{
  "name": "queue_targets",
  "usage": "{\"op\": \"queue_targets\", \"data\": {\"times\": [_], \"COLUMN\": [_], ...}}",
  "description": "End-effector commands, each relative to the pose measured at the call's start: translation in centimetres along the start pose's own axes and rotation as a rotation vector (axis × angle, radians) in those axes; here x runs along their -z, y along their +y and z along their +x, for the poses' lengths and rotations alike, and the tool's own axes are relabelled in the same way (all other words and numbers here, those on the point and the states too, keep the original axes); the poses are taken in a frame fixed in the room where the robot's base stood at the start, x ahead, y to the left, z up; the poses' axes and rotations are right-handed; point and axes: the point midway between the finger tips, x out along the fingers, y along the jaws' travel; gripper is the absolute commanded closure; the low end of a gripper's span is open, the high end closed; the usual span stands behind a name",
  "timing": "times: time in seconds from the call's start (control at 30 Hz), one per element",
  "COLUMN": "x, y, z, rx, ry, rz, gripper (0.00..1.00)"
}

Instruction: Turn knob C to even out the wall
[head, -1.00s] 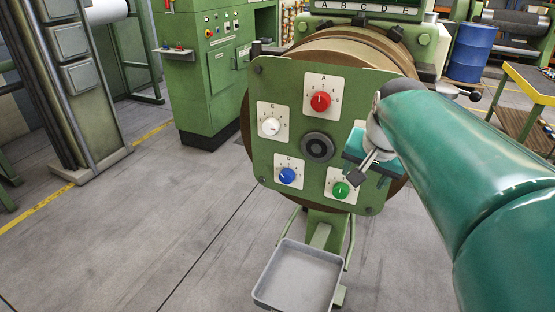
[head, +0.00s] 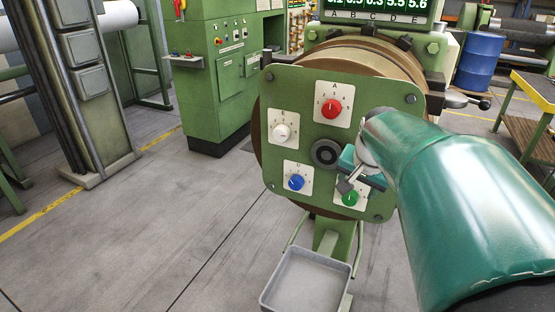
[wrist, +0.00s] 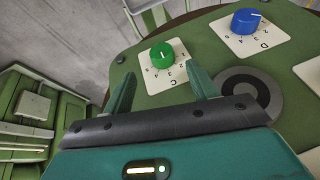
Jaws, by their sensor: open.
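Knob C is green (wrist: 162,53) and sits on a white dial plate lettered C in the wrist view. In the head view the green knob (head: 349,198) is at the panel's lower right, partly behind my gripper (head: 352,178). In the wrist view my gripper (wrist: 161,80) is open and empty. Its two teal fingers stand apart, with the knob beyond their tips, roughly between them in the picture. I see no contact. The round green-and-brown extruder head carries the green panel (head: 277,92). A digital display (head: 375,5) above it shows figures over A to E, cut by the frame's top edge.
The panel also has a red knob (head: 331,108), a white knob (head: 282,132) and a blue knob (head: 296,182) around a dark ring (head: 325,153). A grey tray (head: 305,280) stands below. Open floor (head: 170,220) lies to the left.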

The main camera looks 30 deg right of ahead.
Motion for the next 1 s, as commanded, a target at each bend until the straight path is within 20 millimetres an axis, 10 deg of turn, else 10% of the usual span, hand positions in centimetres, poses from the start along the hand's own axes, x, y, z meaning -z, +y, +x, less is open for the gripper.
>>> {"op": "queue_targets", "data": {"times": [0.33, 0.73, 1.0], "x": [-0.2, -0.2, -0.2], "y": [-0.4, -0.5, -0.4], "z": [6.0, 6.8, 6.8], "rx": [0.000, 0.002, 0.002], "ry": [-0.004, -0.001, -0.001], "rz": [-0.003, -0.004, -0.004], "gripper": [0.42, 0.42, 0.86]}}
